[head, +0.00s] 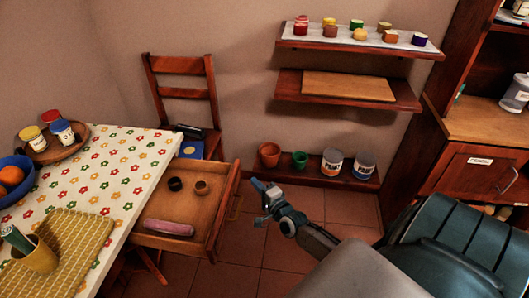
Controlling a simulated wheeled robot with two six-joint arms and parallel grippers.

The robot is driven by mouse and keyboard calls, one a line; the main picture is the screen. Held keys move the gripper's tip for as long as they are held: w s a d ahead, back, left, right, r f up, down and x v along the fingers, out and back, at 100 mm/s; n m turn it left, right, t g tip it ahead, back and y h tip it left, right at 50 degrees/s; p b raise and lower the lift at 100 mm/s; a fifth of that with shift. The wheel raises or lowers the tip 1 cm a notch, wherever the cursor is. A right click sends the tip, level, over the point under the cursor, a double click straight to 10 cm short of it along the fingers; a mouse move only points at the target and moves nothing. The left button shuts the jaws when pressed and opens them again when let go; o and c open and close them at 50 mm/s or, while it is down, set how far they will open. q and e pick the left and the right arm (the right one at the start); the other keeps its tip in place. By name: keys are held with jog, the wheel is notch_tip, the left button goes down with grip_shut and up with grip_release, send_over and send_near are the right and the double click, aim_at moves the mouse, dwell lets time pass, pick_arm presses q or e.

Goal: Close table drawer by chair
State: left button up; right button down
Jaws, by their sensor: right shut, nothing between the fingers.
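The table drawer (208,223) is pulled out from the right side of the table and stands open. It holds two small dark and brown round items (175,184) and a pink long object (168,227). A handle (236,206) sits on its front panel. The wooden chair (180,68) stands behind the table against the wall, just beyond the drawer. My right gripper (260,195) is shut and empty, to the right of the drawer front, close to the handle; I cannot tell whether it touches. My left gripper is not in view.
The table (122,165) has a flowered cloth, a blue fruit bowl (25,190), a tray of jars (75,151) and a yellow cup (38,262). Pots and cans stand on a low shelf (312,174) at the wall. A cabinet (478,172) stands right. Tiled floor is clear before the drawer.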

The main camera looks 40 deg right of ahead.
aim_at(236, 176)
jog(key=w, duration=0.1)
jog(key=w+a, duration=0.1)
jog(key=w, duration=0.1)
jog(key=shift+w+a, duration=0.3)
jog(key=shift+a, duration=0.05)
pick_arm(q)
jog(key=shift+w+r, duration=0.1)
pick_arm(e)
jog(key=shift+w+a, duration=0.4)
jog(key=shift+w, duration=0.05)
